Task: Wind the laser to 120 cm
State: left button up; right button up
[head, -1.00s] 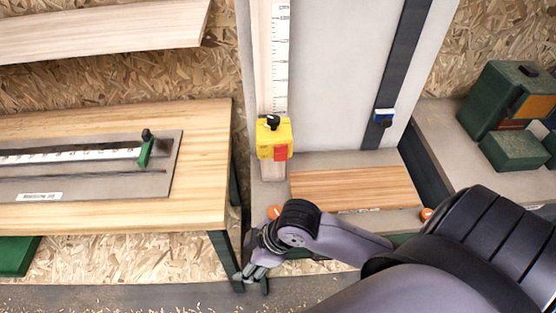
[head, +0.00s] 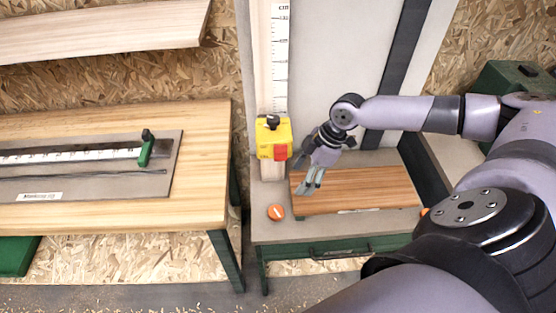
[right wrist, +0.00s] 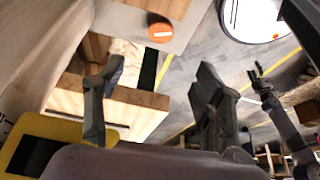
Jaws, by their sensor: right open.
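The yellow box (head: 264,138) with a black knob (head: 272,121) on top and a red part on its right side sits on a pale vertical post with a white cm scale (head: 281,60). I take it to be the laser. The scale's numbers are too small to read. My right gripper (head: 310,181) is open and empty, just right of and below the box, pointing down above the wooden board. In the right wrist view the open fingers (right wrist: 160,98) have nothing between them, and part of the yellow box (right wrist: 60,129) shows at lower left.
A wooden board (head: 375,188) lies on the bench below the post, with an orange disc (head: 276,212) to its left. A dark vertical rail (head: 408,50) stands behind my right arm. A wooden table (head: 205,180) with a ruler (head: 70,155) and green stop is at left.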

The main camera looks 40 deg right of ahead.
aim_at(276, 211)
jog(key=p+x, duration=0.2)
jog(key=x, duration=1.5)
jog(key=shift+c, duration=0.5)
